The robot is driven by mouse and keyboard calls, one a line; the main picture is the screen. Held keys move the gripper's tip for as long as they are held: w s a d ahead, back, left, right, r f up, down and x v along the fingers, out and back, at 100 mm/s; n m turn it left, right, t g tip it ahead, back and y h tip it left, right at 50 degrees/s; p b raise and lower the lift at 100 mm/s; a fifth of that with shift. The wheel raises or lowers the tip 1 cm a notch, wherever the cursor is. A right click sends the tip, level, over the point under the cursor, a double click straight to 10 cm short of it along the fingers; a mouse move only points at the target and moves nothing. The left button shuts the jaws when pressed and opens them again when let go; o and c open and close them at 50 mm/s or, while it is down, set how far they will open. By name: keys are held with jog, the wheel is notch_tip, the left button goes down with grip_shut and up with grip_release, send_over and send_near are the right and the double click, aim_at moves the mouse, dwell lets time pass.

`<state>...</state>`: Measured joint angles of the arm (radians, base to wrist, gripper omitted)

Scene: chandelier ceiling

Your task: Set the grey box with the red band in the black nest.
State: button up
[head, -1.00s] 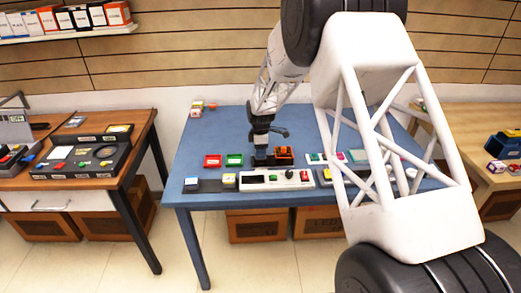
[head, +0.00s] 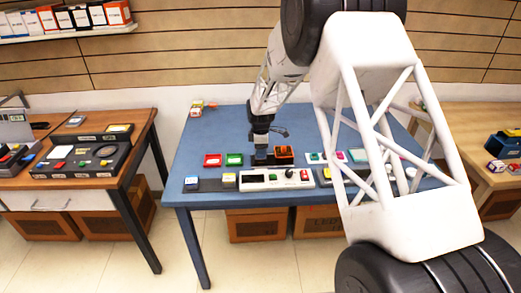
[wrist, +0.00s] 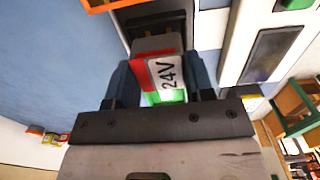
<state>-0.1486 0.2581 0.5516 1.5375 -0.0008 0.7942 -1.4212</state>
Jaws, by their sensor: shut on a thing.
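The grey box (wrist: 160,62) has a red band, a green band and a white label reading 24V. My gripper (wrist: 162,82) is shut on it, with one finger on each side. In the head view my gripper (head: 260,146) points down at the middle of the blue table, and the box is too small to make out there. The black nest (head: 262,160) lies directly below, between the green tray and the orange tray. A dark surface, seemingly the nest (wrist: 155,22), shows just beyond the box in the wrist view. I cannot tell whether the box touches it.
A red tray (head: 212,160) and a green tray (head: 234,159) stand left of the nest. An orange tray (head: 284,154) stands close on its right. A white panel (head: 270,184) lies in front. The back left of the blue table (head: 222,130) is mostly clear.

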jog(key=shift+f, duration=1)
dwell(1.6)
jog(key=o, duration=1.4)
jog(key=shift+r, duration=0.1)
jog(key=shift+r, duration=3.65)
